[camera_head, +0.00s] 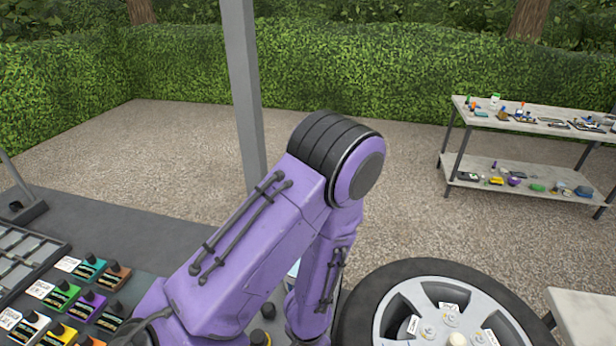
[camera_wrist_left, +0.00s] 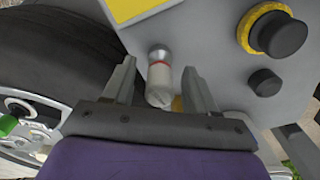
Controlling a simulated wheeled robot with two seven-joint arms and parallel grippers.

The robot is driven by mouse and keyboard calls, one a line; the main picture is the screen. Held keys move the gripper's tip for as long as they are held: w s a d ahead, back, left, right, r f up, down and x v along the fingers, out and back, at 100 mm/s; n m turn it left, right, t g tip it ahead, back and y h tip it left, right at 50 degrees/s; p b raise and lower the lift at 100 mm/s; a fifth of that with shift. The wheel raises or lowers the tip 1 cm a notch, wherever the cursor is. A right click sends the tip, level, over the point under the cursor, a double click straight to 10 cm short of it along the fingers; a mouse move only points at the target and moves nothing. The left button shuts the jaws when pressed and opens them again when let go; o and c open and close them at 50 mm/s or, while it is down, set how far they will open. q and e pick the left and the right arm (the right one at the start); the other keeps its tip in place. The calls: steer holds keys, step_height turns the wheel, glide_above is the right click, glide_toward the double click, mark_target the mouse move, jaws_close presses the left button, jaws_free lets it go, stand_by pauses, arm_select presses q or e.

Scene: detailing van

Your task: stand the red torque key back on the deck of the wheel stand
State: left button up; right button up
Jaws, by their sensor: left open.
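I cannot tell whether this is the red torque key; no mostly red key shows. The cylinder is at a grey panel-like surface (camera_wrist_left: 215,62), possibly the stand's deck; contact with the fingers is not clear. In the head view my left arm covers this area and hides its gripper. My right gripper is not in view.
A wheel (camera_head: 365,300) lies right of my arm; its tyre (camera_wrist_left: 50,70) fills the left of the wrist view. A black knob with a yellow ring (camera_wrist_left: 275,32) and a smaller black knob (camera_wrist_left: 265,82) sit nearby. A loaded two-tier shelf (camera_head: 520,125) stands behind.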

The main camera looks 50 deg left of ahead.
arm_select(q)
step_height(320, 180, up, 6)
steer(key=shift+w+f+p, duration=0.1)
steer(key=shift+w+p, duration=0.05)
steer(key=shift+p, duration=0.4)
steer(key=r+p, duration=0.4)
steer(key=shift+s, duration=0.25)
steer(key=shift+r+p, duration=0.4)
steer(key=shift+p, duration=0.15)
steer(key=shift+w, duration=0.1)
steer(key=shift+f, duration=0.1)
